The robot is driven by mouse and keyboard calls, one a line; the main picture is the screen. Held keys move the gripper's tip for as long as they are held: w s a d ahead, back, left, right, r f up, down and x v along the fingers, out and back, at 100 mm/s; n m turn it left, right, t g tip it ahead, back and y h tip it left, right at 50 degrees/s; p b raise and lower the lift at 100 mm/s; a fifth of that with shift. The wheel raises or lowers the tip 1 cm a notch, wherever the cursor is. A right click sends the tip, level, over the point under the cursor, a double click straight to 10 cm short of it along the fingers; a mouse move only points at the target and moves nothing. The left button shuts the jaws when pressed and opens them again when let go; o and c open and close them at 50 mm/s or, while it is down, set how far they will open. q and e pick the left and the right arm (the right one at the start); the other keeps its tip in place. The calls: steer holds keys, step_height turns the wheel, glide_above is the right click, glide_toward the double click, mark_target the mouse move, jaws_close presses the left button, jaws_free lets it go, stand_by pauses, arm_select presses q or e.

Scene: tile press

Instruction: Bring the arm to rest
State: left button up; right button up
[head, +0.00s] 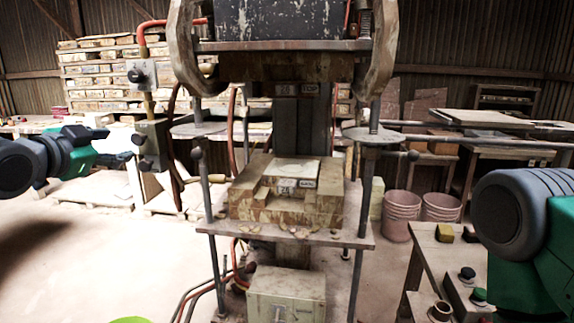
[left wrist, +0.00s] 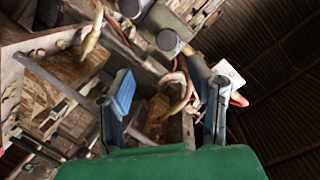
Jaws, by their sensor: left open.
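My left gripper (head: 115,145) comes in from the left edge in the head view, in front of the left side of the press. In the left wrist view my left gripper (left wrist: 168,95) has its two blue-padded fingers wide apart with nothing between them. The tile press (head: 300,233) stands in the middle. Its lower block (head: 262,205) lies on the plate, below and apart from the upper block (head: 262,68). My right arm shows at the right edge of the head view, but its gripper is out of frame.
A control box (head: 142,72) on a post stands left of the press, close to my left gripper in the picture. A small table (head: 425,262) with knobs is at the lower right. Buckets (head: 402,214) stand behind it. Open floor lies left of the press.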

arm_select(q)
steer(key=s+d+f+n+g+b, duration=0.15)
steer(key=s+f, duration=0.25)
steer(key=f, duration=0.7)
steer(key=s+d+f+n+g+y, duration=0.1)
steer(key=s+f+g, duration=0.2)
steer(key=f, duration=0.9)
steer(key=s+d+f+n+g+b, duration=0.1)
steer(key=s+d+f+n+g, duration=0.2)
steer(key=f, duration=0.8)
steer(key=s+f+n+g+b, duration=0.1)
steer(key=s+f+g, duration=0.3)
steer(key=s+f, duration=0.6)
steer(key=s+d+f+n+g+y+b, duration=0.1)
steer(key=s+f+n+g, duration=0.1)
steer(key=s+f, duration=0.9)
steer(key=s+g, duration=0.1)
steer(key=s, duration=0.7)
steer(key=shift+s+d+f+g+b, duration=0.2)
steer(key=shift+d+f+g+b, duration=0.1)
steer(key=shift+g+b, duration=0.05)
